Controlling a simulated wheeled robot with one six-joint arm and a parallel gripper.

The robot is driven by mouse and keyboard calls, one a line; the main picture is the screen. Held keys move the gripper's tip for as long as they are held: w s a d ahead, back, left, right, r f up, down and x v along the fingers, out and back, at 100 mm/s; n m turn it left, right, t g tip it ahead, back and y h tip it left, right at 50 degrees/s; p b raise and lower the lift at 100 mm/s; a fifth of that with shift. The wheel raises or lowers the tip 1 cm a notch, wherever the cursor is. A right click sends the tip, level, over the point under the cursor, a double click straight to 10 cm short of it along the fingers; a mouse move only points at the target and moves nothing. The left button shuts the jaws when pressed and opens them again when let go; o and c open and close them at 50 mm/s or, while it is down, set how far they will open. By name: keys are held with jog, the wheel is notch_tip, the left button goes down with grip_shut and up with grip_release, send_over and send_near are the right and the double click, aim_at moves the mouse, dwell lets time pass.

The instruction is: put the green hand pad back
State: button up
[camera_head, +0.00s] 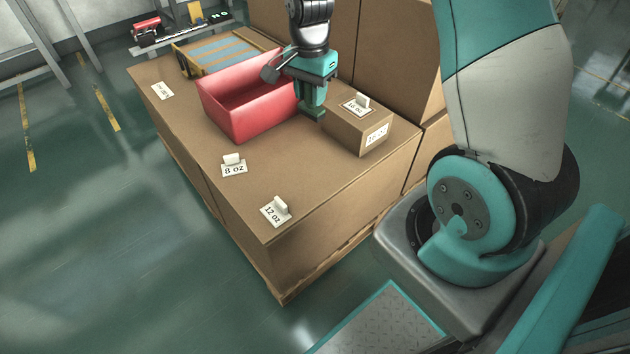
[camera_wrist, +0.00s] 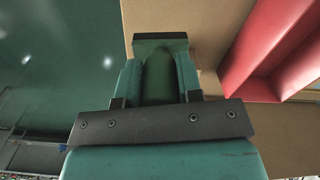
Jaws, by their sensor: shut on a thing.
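The green hand pad (camera_head: 313,113) is dark green, with a flat plate at its lower end in the head view. In the wrist view the pad (camera_wrist: 159,82) sits between the two teal fingers, its flat bar at the top of the picture. My gripper (camera_head: 311,97) is shut on it. It points down between the red bin and the small cardboard box. Whether the plate touches the cardboard top below it, I cannot tell. The fingers hide part of the pad.
A red open bin (camera_head: 228,117) stands left of my gripper; a small cardboard box (camera_head: 345,135) with a 16 oz tag stands right. Tag stands marked 8 oz (camera_head: 233,169) and 12 oz (camera_head: 275,213) stand nearer on the large cardboard top (camera_head: 190,135). Its front middle is mostly clear.

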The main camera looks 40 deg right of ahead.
jog(key=shift+d+f+m, duration=0.25)
jog(key=shift+d+m, duration=0.05)
jog(key=shift+m, duration=0.2)
notch_tip(320, 180, down, 20)
jog(key=b, duration=0.4)
jog(key=shift+r+b, duration=0.2)
jog(key=shift+b, duration=0.2)
jog(key=shift+f, duration=0.1)
jog(key=o, duration=1)
